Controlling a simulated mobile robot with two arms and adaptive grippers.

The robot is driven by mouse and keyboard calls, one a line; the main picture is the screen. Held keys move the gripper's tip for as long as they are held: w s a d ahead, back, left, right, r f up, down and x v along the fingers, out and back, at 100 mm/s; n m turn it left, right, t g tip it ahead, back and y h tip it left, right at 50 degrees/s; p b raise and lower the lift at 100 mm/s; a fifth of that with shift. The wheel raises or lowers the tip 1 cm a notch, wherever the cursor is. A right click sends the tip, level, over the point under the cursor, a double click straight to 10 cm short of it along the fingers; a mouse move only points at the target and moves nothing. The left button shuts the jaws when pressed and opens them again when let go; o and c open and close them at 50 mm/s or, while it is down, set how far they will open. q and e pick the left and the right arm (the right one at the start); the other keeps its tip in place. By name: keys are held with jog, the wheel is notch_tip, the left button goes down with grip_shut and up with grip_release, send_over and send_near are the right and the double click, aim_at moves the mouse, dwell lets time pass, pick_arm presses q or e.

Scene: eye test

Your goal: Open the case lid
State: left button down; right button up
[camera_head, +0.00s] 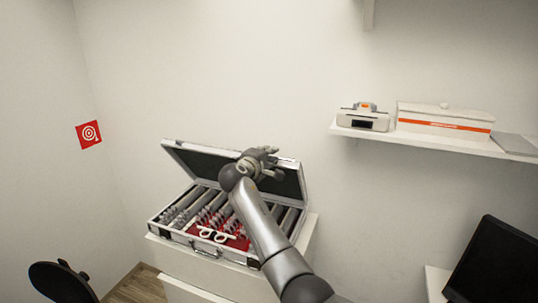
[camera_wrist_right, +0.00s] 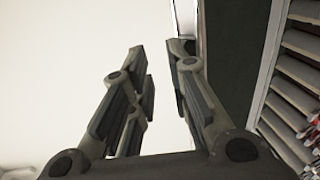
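A silver-edged case (camera_head: 180,236) stands on a white cabinet with its lid (camera_head: 202,161) raised and tilted back toward the wall. The lid's dark lining shows, and rows of lenses and a red section with white-rimmed trial frames lie inside. My right gripper (camera_head: 270,161) is in front of the upper middle of the lid, hiding part of it. In the right wrist view the fingers (camera_wrist_right: 160,90) are apart with nothing between them. The lid (camera_wrist_right: 232,60) is just right of them there; contact cannot be told. My left gripper is not in view.
The white cabinet (camera_head: 200,285) stands against the wall. A shelf (camera_head: 380,135) at right holds a device (camera_head: 362,118) and a white box with an orange stripe (camera_head: 445,118). A dark monitor (camera_head: 497,262) is at lower right, a dark round object (camera_head: 58,283) at lower left.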

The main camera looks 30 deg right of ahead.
jog(key=s+a+r+p, duration=0.3)
jog(key=r+p, duration=0.3)
jog(key=r, duration=0.3)
jog(key=shift+s+a, duration=0.3)
jog(key=shift+a, duration=0.5)
jog(key=v, duration=1.2)
dwell(0.4)
